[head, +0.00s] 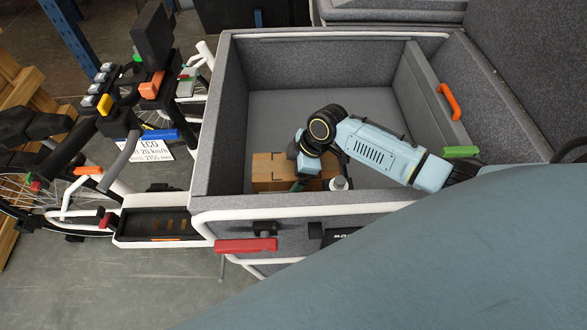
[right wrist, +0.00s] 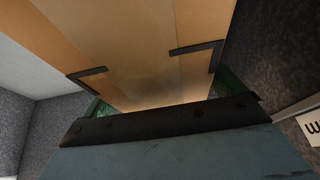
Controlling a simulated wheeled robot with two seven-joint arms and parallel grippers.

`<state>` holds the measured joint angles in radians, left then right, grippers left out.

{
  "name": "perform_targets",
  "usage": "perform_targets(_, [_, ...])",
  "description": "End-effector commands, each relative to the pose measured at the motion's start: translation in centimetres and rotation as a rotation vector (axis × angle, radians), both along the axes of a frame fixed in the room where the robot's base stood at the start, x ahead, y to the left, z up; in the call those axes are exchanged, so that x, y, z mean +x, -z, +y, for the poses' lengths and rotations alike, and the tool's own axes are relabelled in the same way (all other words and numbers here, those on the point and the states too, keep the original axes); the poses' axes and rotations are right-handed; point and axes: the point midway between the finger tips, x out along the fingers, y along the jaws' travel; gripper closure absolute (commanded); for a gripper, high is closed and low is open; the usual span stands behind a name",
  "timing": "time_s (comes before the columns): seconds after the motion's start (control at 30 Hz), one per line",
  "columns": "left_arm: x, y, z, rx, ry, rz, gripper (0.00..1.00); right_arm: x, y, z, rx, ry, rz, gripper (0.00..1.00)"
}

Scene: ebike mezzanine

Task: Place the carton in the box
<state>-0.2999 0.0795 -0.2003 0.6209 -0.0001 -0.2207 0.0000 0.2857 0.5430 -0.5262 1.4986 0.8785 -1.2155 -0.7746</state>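The brown carton (head: 270,172) is inside the grey felt-lined box (head: 214,130) of the cargo bike, near its front-left corner. My left gripper is not in view.
The box's back floor (head: 320,110) is clear. An orange handle (head: 449,100) and a green one (head: 460,152) are at the right. The bike's handlebar (head: 85,130) is at the left.

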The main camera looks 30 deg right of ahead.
Motion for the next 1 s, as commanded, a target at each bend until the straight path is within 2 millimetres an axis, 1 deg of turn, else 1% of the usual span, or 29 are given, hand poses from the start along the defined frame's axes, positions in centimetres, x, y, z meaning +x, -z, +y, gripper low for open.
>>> perform_targets(0.23, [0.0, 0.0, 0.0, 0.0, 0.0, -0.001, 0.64, 0.0, 0.0, 0.0, 0.0, 0.0, 0.0, 0.0])
perform_targets(0.37, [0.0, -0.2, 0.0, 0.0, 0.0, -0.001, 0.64, -0.1, -0.8, -0.3, -0.001, 0.0, 0.0, 0.0])
perform_targets(0.47, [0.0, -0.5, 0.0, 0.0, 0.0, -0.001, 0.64, -0.3, -2.3, -0.8, -0.001, 0.001, -0.002, 0.0])
perform_targets(0.7, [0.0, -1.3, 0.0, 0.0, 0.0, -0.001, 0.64, -1.2, -7.1, -2.6, -0.001, -0.001, -0.002, 0.0])
perform_targets(0.8, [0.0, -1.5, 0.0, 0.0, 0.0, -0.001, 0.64, -1.5, -8.8, -3.2, -0.002, -0.001, -0.001, 0.0])
perform_targets(0.9, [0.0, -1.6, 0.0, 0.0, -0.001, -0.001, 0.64, -1.8, -10.1, -3.7, -0.001, -0.001, -0.001, 0.0])
perform_targets(1.0, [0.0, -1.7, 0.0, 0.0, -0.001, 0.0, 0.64, -1.9, -10.9, -4.0, 0.0, 0.0, 0.0, 0.0])
